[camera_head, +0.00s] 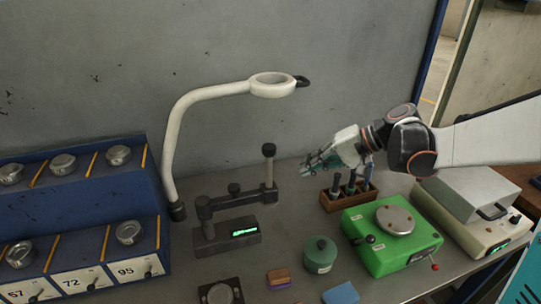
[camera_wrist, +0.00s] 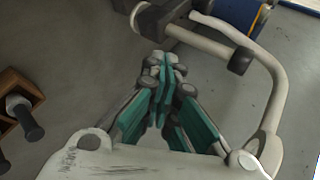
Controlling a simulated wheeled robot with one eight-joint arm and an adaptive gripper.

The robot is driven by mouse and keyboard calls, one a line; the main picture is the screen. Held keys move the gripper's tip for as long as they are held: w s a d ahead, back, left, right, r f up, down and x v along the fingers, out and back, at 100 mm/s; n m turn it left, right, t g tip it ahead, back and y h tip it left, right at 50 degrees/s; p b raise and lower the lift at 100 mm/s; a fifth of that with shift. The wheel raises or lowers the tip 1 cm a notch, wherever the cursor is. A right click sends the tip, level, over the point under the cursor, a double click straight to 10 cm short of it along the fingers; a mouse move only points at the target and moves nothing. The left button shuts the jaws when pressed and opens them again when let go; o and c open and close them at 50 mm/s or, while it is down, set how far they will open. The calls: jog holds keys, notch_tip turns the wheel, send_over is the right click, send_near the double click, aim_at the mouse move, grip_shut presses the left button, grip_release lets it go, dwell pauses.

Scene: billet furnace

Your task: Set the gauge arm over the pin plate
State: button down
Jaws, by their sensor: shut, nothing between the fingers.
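The gauge (camera_head: 228,234) is a dark base with a lit green display on the grey bench. Its dark jointed gauge arm (camera_head: 238,199) reaches right from a pivot and carries an upright post with a black knob (camera_head: 269,150) at its far end. The post also shows in the wrist view (camera_wrist: 200,45), just beyond the fingertips. A dark square plate with a round metal middle (camera_head: 221,292), perhaps the pin plate, lies in front of the gauge, partly cut off. My gripper (camera_head: 308,166) is shut and empty, right of the post and apart from it; its teal fingers meet in the wrist view (camera_wrist: 163,62).
A white magnifier lamp (camera_head: 172,130) arches behind the gauge. A wooden tool block (camera_head: 349,199) stands below my gripper, with a green device (camera_head: 410,251) and green canister (camera_head: 320,255) nearer. A blue rack (camera_head: 85,205) with metal cups fills the left.

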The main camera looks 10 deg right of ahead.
jog(key=w+d+f+n+y, duration=0.1)
jog(key=w+d+f+y, duration=0.2)
jog(key=d, duration=0.3)
jog(key=w+d+f+n+g+y, duration=0.1)
jog(key=w+d+f+y, duration=0.2)
jog(key=d+f+y, duration=0.1)
jog(key=shift+w+d+f+y+b, duration=0.3)
jog(key=shift+w+d+f+b, duration=0.15)
jog(key=shift+d, duration=0.55)
jog(key=shift+a, duration=0.1)
jog(key=s+a+b, duration=0.1)
jog(key=a+b, duration=0.4)
jog(key=a, duration=1.4)
jog(key=shift+s, duration=0.2)
